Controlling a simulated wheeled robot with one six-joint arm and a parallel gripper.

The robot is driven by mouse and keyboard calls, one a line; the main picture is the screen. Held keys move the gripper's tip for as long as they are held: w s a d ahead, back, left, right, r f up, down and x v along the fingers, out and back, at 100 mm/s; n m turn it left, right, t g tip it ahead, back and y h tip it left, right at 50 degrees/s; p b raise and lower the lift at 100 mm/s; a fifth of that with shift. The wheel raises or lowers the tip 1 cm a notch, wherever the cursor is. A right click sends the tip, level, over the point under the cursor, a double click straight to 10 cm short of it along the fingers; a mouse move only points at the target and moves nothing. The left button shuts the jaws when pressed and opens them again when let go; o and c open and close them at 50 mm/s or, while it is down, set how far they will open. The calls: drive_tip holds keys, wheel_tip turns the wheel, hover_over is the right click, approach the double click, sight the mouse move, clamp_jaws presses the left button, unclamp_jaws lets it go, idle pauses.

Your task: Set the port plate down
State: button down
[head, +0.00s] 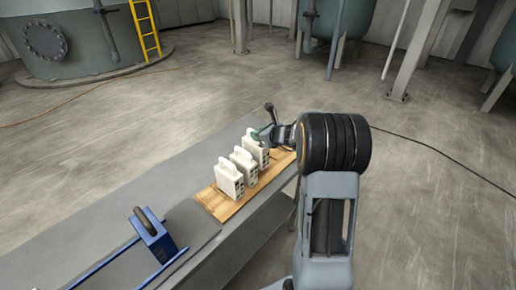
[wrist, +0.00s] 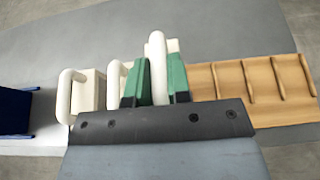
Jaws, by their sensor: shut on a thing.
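My gripper (wrist: 158,62) has green finger pads closed on the upright white handle of a pale plate (wrist: 173,45). In the head view my gripper (head: 264,133) is at the far one of three white plates, and this held plate (head: 257,151) stands upright in line with the others. It is at the wooden rack (head: 217,206); I cannot tell whether its base touches the wood. Two more white handled plates, a near one (head: 229,180) and a middle one (head: 244,167), stand on the rack. The fingers hide part of the held plate. I cannot make out any port.
The rack lies on a long grey bench (head: 120,200). Empty slots between wooden ribs (wrist: 262,80) show right of my gripper in the wrist view. A blue piece with a dark handle (head: 157,246) and blue rails is at the bench's near end. The floor (head: 430,215) is open to the right.

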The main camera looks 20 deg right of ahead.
sight(256, 147)
drive_tip(key=shift+f, duration=2.3)
drive_tip(key=c, duration=1.1)
unclamp_jaws()
